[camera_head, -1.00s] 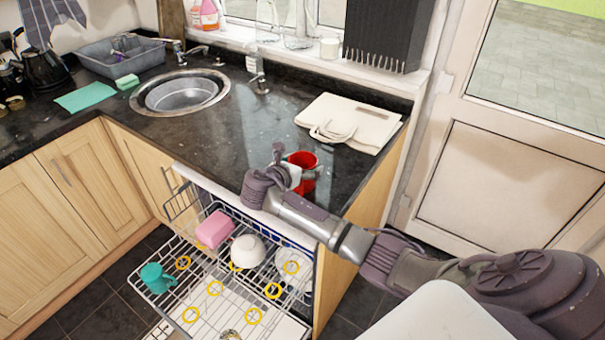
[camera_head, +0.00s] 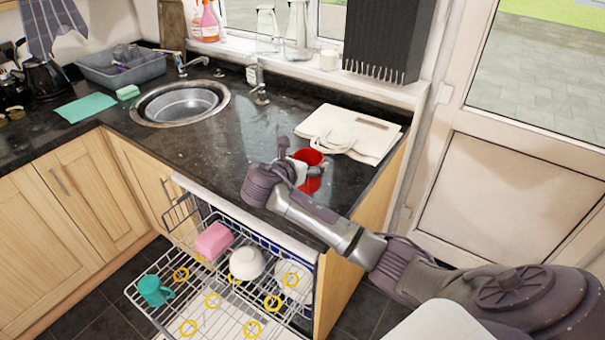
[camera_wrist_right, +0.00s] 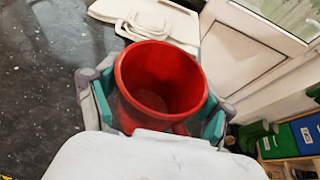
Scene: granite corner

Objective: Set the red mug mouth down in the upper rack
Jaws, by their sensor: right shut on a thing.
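The red mug (camera_head: 313,180) is over the dark counter near its right front edge. Its mouth faces up toward the camera in the right wrist view (camera_wrist_right: 160,78). My right gripper (camera_head: 294,172) is shut on the mug, with teal finger pads on both sides of it in the wrist view. I cannot tell whether the mug touches the counter. The upper rack (camera_head: 205,322) is pulled out of the dishwasher below the counter. It holds a teal mug (camera_head: 155,291), a pink item (camera_head: 214,240) and a white bowl (camera_head: 247,263). My left gripper is not in view.
Several yellow rings (camera_head: 213,300) mark spots in the rack. A second white dish (camera_head: 297,283) shows at its right. A folded cream cloth (camera_head: 349,134) lies behind the mug. The sink (camera_head: 180,103) is farther left. The counter between sink and mug is clear.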

